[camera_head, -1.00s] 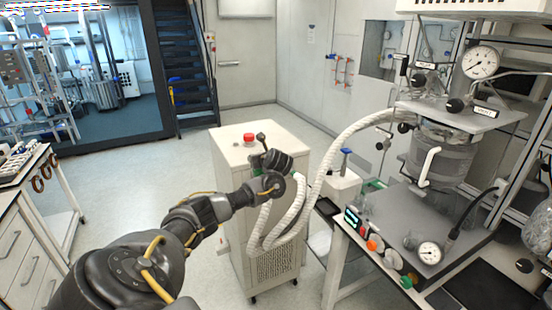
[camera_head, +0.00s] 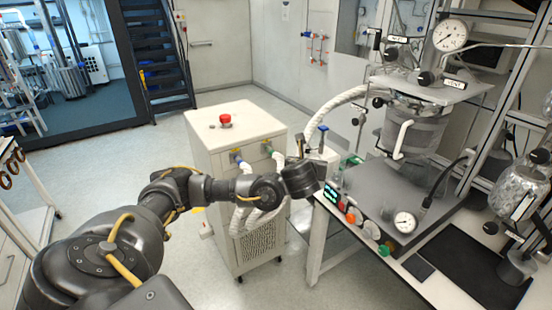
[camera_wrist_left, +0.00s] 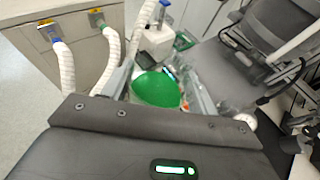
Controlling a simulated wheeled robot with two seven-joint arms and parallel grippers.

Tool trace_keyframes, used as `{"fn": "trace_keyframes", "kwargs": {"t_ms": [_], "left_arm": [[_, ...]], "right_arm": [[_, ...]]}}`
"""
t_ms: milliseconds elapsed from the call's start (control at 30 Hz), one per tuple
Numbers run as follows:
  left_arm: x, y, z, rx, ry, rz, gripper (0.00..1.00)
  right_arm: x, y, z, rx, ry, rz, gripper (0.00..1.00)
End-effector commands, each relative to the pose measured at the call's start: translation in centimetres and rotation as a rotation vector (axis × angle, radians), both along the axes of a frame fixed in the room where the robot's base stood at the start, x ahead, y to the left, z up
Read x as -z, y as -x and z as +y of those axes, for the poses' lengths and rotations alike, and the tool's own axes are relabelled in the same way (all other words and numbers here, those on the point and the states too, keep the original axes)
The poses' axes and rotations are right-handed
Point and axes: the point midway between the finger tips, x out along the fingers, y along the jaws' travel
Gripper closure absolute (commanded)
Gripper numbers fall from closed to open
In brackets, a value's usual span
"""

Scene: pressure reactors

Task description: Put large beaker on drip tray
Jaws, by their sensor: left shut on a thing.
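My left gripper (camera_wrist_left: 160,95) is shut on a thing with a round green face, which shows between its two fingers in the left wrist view. This green thing (camera_wrist_left: 156,90) may be the large beaker with green contents; its walls and base are hidden. In the head view my left gripper (camera_head: 318,176) is beside the left edge of the reactor table, and the held thing is mostly hidden there. A flat black tray (camera_head: 470,262), seemingly the drip tray, lies on the table at the lower right, well apart from the gripper. My right gripper is not in view.
The grey reactor base (camera_head: 375,185) with knobs and a gauge (camera_head: 404,222) stands between gripper and black tray. A white cabinet (camera_head: 240,133) with hoses stands behind my arm. A white bottle (camera_head: 322,155) is close behind the gripper.

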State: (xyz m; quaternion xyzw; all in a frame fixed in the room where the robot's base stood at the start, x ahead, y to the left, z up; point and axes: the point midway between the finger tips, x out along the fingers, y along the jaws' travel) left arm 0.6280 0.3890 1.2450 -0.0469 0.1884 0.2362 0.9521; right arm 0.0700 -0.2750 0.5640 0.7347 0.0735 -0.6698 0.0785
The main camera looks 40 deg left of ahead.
Motion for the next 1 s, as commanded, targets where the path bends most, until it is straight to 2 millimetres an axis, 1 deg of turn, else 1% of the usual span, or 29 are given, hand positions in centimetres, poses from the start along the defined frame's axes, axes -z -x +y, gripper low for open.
{"fn": "trace_keyframes", "kwargs": {"t_ms": [33,100,167,200,300,433,600,700,833,1000], "left_arm": [[-0.4,0.4,-2.6,0.062,0.008,-0.002,0.73],[-1.1,1.2,-5.6,0.143,0.012,-0.003,0.73],[-1.4,2.0,-8.0,0.209,0.012,-0.002,0.73],[-1.3,2.6,-9.6,0.254,0.012,-0.003,0.73],[-0.3,4.2,-12.8,0.350,0.011,-0.003,0.73],[1.4,5.3,-14.5,0.411,0.004,-0.002,0.73],[4.3,6.2,-15.8,0.456,0.001,-0.001,0.73],[5.6,6.5,-16.3,0.472,0.001,-0.001,0.73],[6.5,6.8,-16.6,0.484,0.002,0.000,0.73],[6.6,6.9,-16.7,0.488,0.000,0.001,0.73]], "right_arm": [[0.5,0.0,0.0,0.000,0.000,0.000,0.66],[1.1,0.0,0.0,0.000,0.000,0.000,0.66],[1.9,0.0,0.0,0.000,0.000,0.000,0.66],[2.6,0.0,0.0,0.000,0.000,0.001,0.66],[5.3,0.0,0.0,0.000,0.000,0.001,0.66],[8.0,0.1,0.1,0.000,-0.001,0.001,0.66],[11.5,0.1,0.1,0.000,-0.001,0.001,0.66],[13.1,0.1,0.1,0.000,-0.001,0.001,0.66],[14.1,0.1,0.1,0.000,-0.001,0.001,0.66],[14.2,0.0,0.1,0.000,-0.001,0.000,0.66]]}}
